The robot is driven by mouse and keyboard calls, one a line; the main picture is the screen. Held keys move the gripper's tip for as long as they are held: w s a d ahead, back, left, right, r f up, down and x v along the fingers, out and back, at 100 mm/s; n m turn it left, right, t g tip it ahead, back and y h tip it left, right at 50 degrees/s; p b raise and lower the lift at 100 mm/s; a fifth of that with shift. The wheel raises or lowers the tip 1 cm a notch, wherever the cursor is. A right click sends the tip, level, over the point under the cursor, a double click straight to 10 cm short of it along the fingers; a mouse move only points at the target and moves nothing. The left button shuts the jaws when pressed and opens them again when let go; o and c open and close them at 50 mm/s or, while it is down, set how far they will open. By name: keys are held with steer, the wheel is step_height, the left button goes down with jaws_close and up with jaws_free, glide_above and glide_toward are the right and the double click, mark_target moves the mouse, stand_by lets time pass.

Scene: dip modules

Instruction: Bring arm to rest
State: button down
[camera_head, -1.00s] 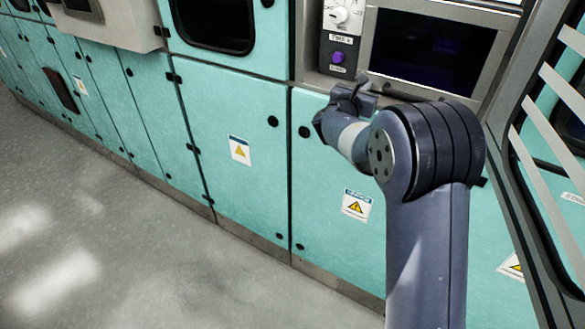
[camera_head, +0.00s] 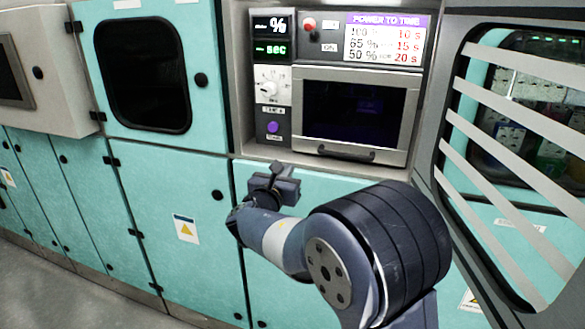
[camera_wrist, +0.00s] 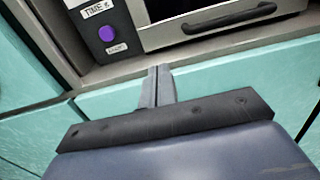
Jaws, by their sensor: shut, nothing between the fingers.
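My gripper (camera_head: 276,172) is in front of the teal cabinet, just below the recessed machine with the dark window (camera_head: 354,112). My arm comes up from the lower right and bends at a large dark joint. In the wrist view my gripper (camera_wrist: 159,72) has its two fingers pressed together, with nothing between them. The fingers point toward the ledge under the machine, and I cannot tell the gap to it.
The machine has a purple button (camera_head: 273,127), a white dial (camera_head: 267,89), a red knob (camera_head: 310,25) and a handle (camera_head: 346,152). A slatted door (camera_head: 448,150) stands close on the right. Open floor (camera_head: 30,262) lies at the lower left.

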mark_target(304, 148)
steer(key=shift+v, duration=0.9)
steer(key=p+x, duration=0.2)
steer(key=x, duration=1.1)
steer(key=shift+w+d+f, duration=0.1)
steer(key=shift+w+d, duration=0.05)
steer(key=shift+w, duration=0.15)
steer(key=shift+s+p, duration=0.1)
steer(key=shift+p, duration=0.2)
